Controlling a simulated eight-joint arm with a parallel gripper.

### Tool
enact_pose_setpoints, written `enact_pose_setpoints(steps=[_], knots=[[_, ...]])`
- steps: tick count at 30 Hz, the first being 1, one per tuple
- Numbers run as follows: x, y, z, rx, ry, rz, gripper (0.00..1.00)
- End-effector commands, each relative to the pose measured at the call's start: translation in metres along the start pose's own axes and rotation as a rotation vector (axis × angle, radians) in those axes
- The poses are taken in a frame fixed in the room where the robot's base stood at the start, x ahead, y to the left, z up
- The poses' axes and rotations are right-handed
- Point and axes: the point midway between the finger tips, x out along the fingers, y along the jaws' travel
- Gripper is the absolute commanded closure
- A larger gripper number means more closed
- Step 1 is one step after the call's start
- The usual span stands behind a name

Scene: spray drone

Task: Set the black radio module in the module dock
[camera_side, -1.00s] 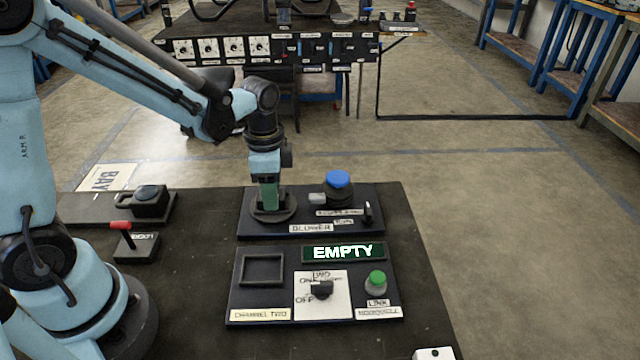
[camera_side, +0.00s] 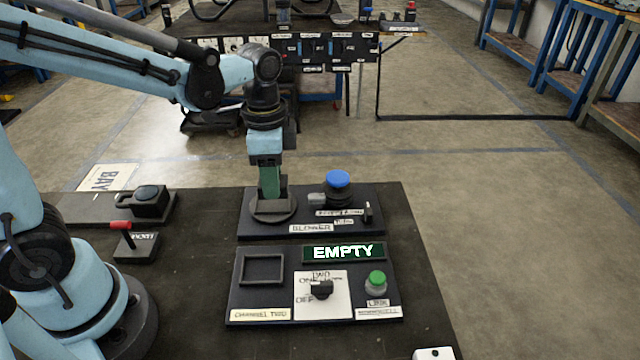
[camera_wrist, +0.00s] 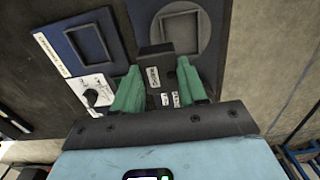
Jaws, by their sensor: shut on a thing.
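The black radio module (camera_wrist: 155,62) is between the two green fingers of my gripper (camera_wrist: 160,88) in the wrist view, and its white labels face the camera. My gripper is shut on it. In the side view my gripper (camera_side: 270,188) points down over the round grey base on the blower panel (camera_side: 273,209). The fingers hide much of the module there, and I cannot tell the exact gap to the base. A square black frame, which looks like the module dock (camera_side: 262,270), stands on the front panel above the CHANNEL TWO label. It shows no module and also appears in the wrist view (camera_wrist: 90,42).
A display (camera_side: 343,252) reads EMPTY. Beside the dock are a black rotary switch (camera_side: 320,289) and a green button (camera_side: 376,281). A blue-topped knob (camera_side: 338,181) stands right of my gripper. A red-handled lever (camera_side: 121,228) stands at left.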

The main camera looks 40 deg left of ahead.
Motion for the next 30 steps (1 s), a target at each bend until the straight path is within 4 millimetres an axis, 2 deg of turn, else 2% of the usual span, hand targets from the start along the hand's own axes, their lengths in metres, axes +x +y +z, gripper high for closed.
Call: enact_pose_setpoints(steps=[1,6,17,23,27,30], knots=[[-0.008,0.014,-0.003,0.008,0.000,0.000,0.89],[-0.028,0.047,-0.012,0.006,0.000,0.000,0.89],[-0.049,0.090,-0.020,0.005,0.000,0.000,0.89],[-0.051,0.145,-0.010,0.011,0.000,0.000,0.89],[-0.050,0.185,0.005,0.012,0.000,0.000,0.89],[-0.048,0.206,0.016,0.010,0.000,0.000,0.89]])
